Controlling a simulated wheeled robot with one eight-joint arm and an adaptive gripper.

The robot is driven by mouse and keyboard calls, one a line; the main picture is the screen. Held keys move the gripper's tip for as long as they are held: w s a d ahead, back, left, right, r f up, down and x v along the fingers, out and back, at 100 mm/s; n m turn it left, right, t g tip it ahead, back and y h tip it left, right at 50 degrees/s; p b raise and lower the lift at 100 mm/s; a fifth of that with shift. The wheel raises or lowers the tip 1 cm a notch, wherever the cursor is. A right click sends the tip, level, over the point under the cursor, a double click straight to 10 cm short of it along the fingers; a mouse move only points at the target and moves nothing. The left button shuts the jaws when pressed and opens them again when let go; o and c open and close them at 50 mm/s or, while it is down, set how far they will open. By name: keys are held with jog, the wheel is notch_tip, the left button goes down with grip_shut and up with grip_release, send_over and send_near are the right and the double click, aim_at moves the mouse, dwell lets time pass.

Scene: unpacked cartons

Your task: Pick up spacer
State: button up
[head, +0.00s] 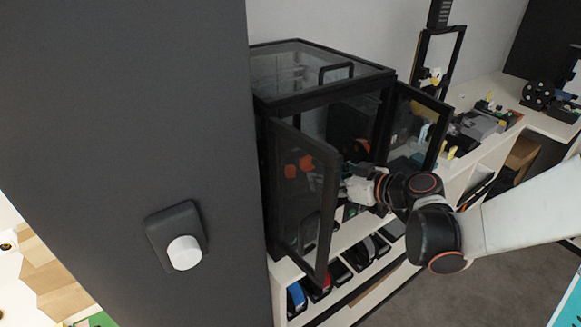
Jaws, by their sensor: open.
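My gripper (348,186) is at the open front of a black-framed glass enclosure (320,92), between its two open doors. Its fingers are small and dark here and partly lost against the dark interior. It is open, and I make out nothing held in it. I cannot pick out the spacer in this view; it may be hidden inside the enclosure or behind my arm. An orange and dark object (362,147) shows inside the enclosure, beyond the gripper.
The left glass door (304,200) and right glass door (418,128) stand close on either side of my arm. A shelf below holds several dark bins (355,258). A large dark panel (130,120) blocks the left. A white bench (510,100) with machines runs right.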

jog(key=b+x, duration=0.3)
jog(key=x, duration=0.9)
jog(key=shift+w+a, duration=0.1)
jog(key=shift+w, duration=0.1)
jog(key=shift+s, duration=0.1)
jog(key=c, duration=0.8)
jog(key=shift+c, duration=0.2)
